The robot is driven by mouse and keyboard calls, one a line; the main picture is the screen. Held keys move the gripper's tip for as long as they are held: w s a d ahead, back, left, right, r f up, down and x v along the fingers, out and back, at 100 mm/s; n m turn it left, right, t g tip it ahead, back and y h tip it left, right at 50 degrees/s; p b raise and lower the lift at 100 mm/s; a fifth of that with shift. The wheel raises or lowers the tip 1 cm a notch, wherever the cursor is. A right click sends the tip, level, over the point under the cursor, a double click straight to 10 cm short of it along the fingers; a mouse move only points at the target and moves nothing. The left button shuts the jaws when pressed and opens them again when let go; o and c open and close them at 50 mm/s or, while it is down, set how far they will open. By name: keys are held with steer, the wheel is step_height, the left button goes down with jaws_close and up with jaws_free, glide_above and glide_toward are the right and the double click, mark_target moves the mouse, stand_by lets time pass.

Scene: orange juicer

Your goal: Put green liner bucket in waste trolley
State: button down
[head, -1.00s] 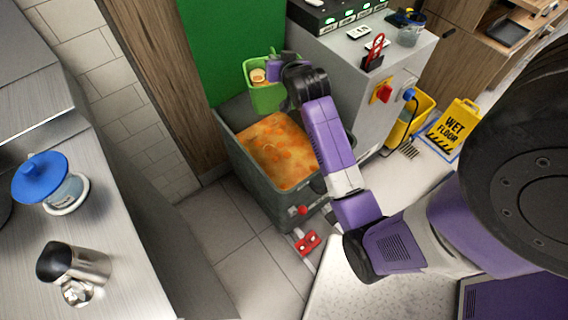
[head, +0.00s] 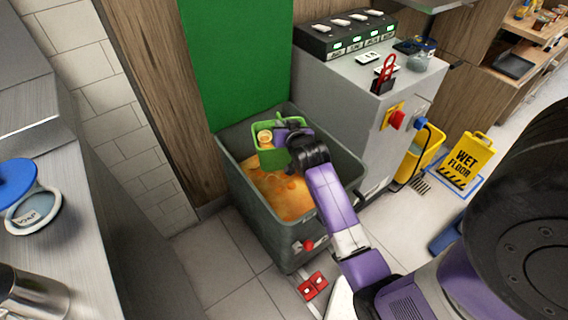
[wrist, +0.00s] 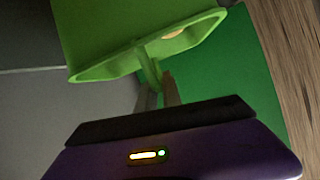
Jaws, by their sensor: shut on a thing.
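The green liner bucket (head: 268,156) hangs from my gripper (head: 288,143) inside the upper opening of the waste trolley. Something round and orange-tan shows in its top. The waste trolley (head: 244,200) is a dark grey bin holding an orange mass (head: 281,193). The bucket is in front of the trolley's back wall, over the orange mass; I cannot tell whether it touches it. In the wrist view the bucket (wrist: 140,35) is tilted and close, with my gripper (wrist: 158,95) shut on a tab at its rim. The fingertips are partly hidden in the head view.
A grey machine cabinet (head: 345,125) stands right of the trolley. A green panel (head: 237,60) rises behind it. A yellow wet-floor sign (head: 465,160) and a yellow bucket (head: 428,150) are at right. A steel counter (head: 60,265) is at left.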

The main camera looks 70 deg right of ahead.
mark_target(282, 157)
step_height(282, 157, down, 14)
steer(key=b, duration=0.3)
steer(key=shift+w+r, duration=0.1)
steer(key=shift+r, duration=0.05)
steer(key=shift+f+b, duration=0.3)
steer(key=shift+f, duration=0.3)
steer(key=c, duration=1.5)
jaws_free()
